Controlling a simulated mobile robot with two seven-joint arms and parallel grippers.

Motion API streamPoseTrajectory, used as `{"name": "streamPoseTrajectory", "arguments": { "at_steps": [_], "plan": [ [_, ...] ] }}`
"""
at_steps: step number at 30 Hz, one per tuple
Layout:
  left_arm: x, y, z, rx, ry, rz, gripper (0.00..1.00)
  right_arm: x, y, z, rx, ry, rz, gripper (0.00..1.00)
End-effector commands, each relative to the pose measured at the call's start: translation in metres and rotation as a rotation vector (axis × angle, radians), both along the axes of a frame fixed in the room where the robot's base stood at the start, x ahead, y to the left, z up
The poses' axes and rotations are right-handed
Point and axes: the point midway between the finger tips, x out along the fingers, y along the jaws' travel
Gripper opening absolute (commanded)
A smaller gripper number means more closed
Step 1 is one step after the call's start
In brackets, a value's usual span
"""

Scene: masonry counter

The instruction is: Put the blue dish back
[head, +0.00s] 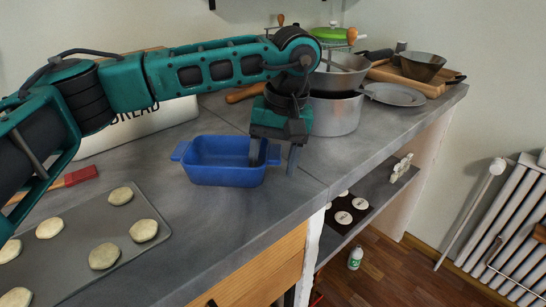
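The blue dish (222,173) is a rectangular baking dish with a small handle at each end. It sits upright on the grey counter, near the front edge and left of a metal pot. My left gripper (274,159) points down at the dish's right end. Its fingers are spread apart, one over the inside of the dish and one outside to the right. The right handle and wall lie between them. I cannot tell whether either finger touches the dish. My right gripper is not in view.
A baking tray (80,235) with several pale rounds lies at the left, with a red-headed brush (80,176) behind it. A bread box (150,122), a metal pot (337,113) and a grey plate (395,95) stand behind. A lower shelf (372,195) shows below the counter. Counter between tray and dish is clear.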

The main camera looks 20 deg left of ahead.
Motion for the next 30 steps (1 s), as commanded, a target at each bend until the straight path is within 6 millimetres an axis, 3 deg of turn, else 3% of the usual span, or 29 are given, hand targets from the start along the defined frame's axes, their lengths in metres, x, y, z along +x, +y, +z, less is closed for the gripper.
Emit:
{"name": "streamPoseTrajectory", "arguments": {
  "at_steps": [7,11,24,30],
  "plan": [
    [0.0,0.0,0.002,0.0,0.0,0.0,0.61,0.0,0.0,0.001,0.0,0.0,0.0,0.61],
    [0.001,-0.002,0.013,-0.001,-0.001,-0.001,0.61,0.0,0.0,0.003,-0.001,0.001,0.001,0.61],
    [0.004,-0.016,0.1,-0.001,-0.002,-0.001,0.61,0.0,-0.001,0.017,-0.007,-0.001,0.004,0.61],
    [0.005,-0.019,0.119,0.0,0.0,0.0,0.61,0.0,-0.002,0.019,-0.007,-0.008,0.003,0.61]
  ]
}}
